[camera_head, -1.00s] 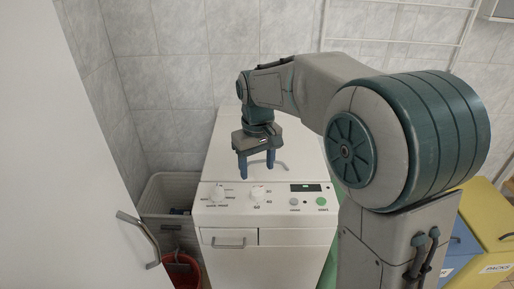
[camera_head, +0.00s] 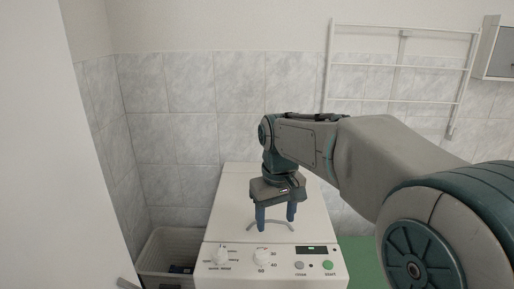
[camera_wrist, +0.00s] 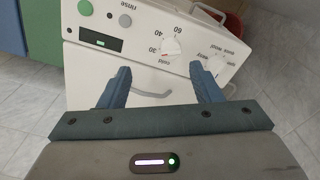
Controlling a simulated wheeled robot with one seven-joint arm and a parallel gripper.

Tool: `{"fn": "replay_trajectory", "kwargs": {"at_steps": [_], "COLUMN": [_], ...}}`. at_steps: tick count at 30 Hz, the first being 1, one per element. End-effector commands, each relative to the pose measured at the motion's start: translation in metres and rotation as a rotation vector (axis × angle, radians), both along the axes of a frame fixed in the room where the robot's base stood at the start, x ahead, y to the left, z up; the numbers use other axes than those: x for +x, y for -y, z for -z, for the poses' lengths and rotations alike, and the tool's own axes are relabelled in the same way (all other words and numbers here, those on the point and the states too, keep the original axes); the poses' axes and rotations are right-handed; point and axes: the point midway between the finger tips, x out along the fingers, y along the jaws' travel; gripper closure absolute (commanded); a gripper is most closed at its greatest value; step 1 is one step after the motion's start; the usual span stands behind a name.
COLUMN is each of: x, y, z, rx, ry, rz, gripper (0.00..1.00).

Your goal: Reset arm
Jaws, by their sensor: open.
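My gripper (camera_head: 275,217) is open and empty, with its two blue fingers pointing down. In the head view it hangs over the top of a white washing machine (camera_head: 228,200), behind the control panel. My arm reaches in from the right and is bent. I cannot tell the exact gap between the fingertips and the machine.
The panel has knobs (camera_head: 262,257), a small display (camera_head: 311,250) and a green button (camera_head: 328,265). A light basket (camera_head: 165,255) stands left of the machine. A white door (camera_head: 50,170) fills the left side. A wall rack (camera_head: 400,65) hangs behind. Green shows at right (camera_head: 358,255).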

Motion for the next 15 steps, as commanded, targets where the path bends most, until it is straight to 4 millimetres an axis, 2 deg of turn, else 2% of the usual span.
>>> {"fn": "replay_trajectory", "kwargs": {"at_steps": [1, 6, 12, 15], "x": [-0.016, -0.067, -0.124, -0.144], "y": [0.015, 0.055, 0.087, 0.095], "z": [-0.004, 0.003, 0.024, 0.034], "rx": [0.005, 0.021, 0.037, 0.044], "ry": [0.02, 0.084, 0.154, 0.18], "rz": [0.041, 0.177, 0.32, 0.37], "gripper": [0.42, 0.42, 0.42, 0.42]}}
